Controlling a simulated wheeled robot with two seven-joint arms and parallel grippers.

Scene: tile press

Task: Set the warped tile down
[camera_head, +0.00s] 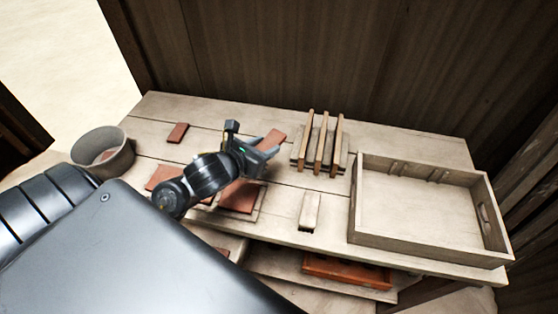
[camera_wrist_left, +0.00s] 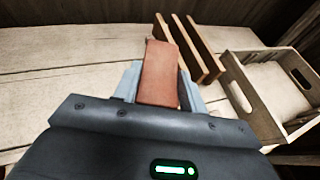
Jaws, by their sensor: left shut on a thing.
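My left gripper (camera_head: 268,154) is shut on a reddish-brown tile (camera_head: 273,139), which sticks out beyond the fingers above the table. The tile also shows in the left wrist view (camera_wrist_left: 160,75), long and narrow between the two pale fingers. I cannot tell from these views whether it is warped. My left wrist hides part of the table below. My right gripper is not in view.
More reddish tiles lie on the table: a small one (camera_head: 178,132), one at left (camera_head: 163,176) and one on a board (camera_head: 240,198). A slatted wooden rack (camera_head: 317,145), small wooden block (camera_head: 310,211), large wooden tray (camera_head: 362,222) and round bowl (camera_head: 117,160) stand there.

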